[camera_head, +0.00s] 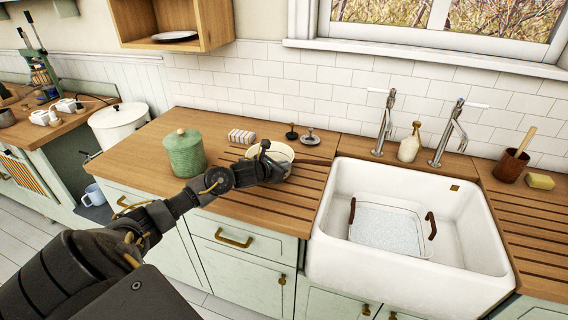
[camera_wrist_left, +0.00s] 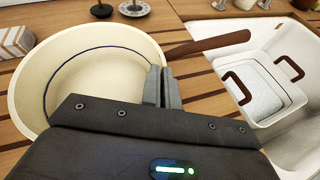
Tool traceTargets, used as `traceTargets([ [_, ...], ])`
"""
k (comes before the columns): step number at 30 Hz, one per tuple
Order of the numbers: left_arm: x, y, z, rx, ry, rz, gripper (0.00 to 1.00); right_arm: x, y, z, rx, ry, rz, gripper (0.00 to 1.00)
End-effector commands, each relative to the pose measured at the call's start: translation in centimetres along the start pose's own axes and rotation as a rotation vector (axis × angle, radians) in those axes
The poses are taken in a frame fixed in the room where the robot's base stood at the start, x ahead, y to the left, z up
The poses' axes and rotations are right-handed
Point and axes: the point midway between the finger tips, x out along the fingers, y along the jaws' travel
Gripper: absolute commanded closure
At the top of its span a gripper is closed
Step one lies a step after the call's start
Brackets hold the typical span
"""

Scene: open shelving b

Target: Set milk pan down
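The milk pan (camera_wrist_left: 112,70) is a round cream pan with a dark line inside and a brown handle (camera_wrist_left: 208,44) pointing right. In the head view the pan (camera_head: 281,150) is upright at the wooden counter's back, partly hidden by my left arm. My left gripper (camera_head: 268,163) is at the pan's near side. In the left wrist view its grey fingers (camera_wrist_left: 163,87) are close together at the rim near the handle, one on each side of the wall, pinching it. Whether the pan's base touches the counter is hard to tell. My right gripper is not in view.
A green lidded canister (camera_head: 185,154) stands left of the pan. A striped block (camera_head: 241,136) and two small dark-and-metal items (camera_head: 309,138) are behind it. The slatted counter front (camera_head: 270,205) is clear.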

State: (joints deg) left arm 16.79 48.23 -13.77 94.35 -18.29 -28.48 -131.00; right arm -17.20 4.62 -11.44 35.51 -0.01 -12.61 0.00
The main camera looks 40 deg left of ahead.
Motion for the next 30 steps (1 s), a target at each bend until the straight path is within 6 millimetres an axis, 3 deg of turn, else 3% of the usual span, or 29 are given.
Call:
traceTargets([
  [9,0.1,0.0,-0.2,0.001,-0.004,0.001,1.0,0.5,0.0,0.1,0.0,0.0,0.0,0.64],
  [12,0.1,0.0,-0.2,0.001,0.0,0.0,0.85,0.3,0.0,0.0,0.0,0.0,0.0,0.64],
  [15,0.1,0.0,-0.2,0.0,0.0,0.0,0.76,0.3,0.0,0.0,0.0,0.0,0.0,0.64],
  [25,-0.1,0.0,0.1,0.0,0.0,0.0,0.76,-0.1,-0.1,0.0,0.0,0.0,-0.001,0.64],
  [30,-2.6,0.0,-0.3,0.006,0.001,0.0,0.76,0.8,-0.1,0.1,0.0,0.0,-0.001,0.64],
])
